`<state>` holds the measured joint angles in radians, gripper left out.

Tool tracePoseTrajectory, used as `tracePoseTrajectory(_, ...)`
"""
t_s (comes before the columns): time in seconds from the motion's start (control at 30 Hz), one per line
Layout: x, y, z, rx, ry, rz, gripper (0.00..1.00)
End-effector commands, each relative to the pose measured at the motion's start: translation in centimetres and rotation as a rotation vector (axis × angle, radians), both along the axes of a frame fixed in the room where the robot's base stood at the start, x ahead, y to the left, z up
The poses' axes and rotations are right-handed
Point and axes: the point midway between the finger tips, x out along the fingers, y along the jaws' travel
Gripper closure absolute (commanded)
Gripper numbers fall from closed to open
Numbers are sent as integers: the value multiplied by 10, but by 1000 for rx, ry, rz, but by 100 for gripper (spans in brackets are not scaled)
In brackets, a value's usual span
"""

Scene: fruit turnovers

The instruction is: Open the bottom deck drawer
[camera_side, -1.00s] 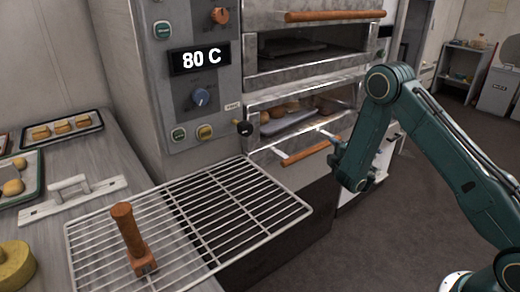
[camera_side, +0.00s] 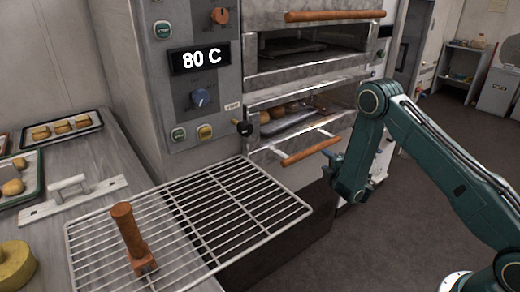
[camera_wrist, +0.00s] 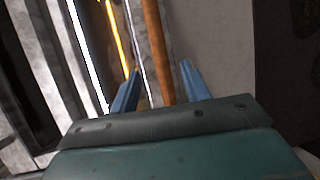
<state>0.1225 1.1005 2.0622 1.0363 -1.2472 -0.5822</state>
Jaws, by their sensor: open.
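The bottom deck (camera_side: 285,124) of the steel oven shows in the side view, with a wooden bar handle (camera_side: 310,152) on its front. Through its opening, pastries on a tray (camera_side: 292,122) show inside. My gripper (camera_side: 329,161) is at the right end of this handle, low and close to it. In the wrist view the wooden handle (camera_wrist: 157,45) runs between the two blue fingers of my gripper (camera_wrist: 160,67). The fingers are apart, one on each side of the bar, and I see a gap to the right finger. Contact with the left finger is unclear.
An upper deck with its own wooden handle (camera_side: 335,15) is above. A wire rack (camera_side: 240,205) holding a wooden-handled tool (camera_side: 130,235) juts out in front of the oven, left of my gripper. The floor (camera_side: 400,225) beyond my arm is clear.

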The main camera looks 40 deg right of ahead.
Motion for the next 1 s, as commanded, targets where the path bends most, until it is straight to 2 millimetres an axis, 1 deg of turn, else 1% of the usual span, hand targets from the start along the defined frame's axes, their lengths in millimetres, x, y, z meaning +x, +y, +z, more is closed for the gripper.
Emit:
tracePoseTrajectory(0.47,18,-7,-1,1,-5,3,53)
tracePoseTrajectory(0.93,44,-18,-7,0,-3,3,53)
tracePoseTrajectory(1.0,50,-20,-8,1,-4,2,53)
